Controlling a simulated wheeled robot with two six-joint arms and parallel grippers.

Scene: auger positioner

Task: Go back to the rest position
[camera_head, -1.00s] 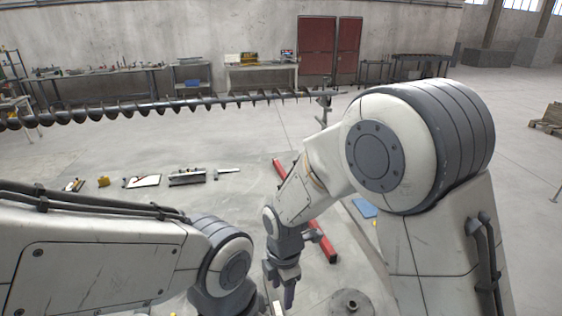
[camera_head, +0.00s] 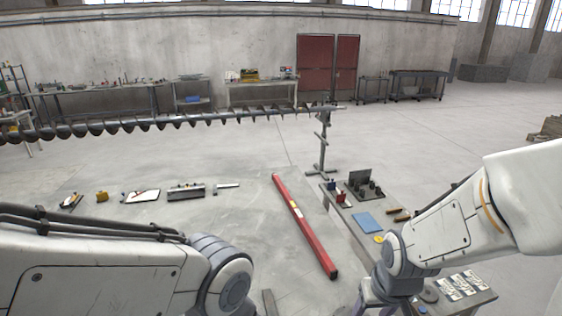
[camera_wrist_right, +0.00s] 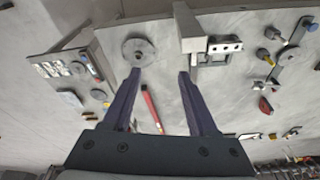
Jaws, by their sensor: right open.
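My right gripper (camera_wrist_right: 159,72) is open in the right wrist view, its two dark fingers apart with nothing held between them. In the head view my right arm comes in from the right and its wrist points down at the lower right; the fingers there are not clear. My left arm reaches in from the left in the head view, and its gripper is out of the picture. The long dark auger (camera_head: 190,118) runs level across the left and middle, its right end at an upright stand (camera_head: 322,152).
A low table at right holds a blue sheet (camera_head: 368,223) and white cards (camera_head: 462,286). A round disc (camera_wrist_right: 138,52) and a grey bracket (camera_wrist_right: 192,28) show beyond the right fingers.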

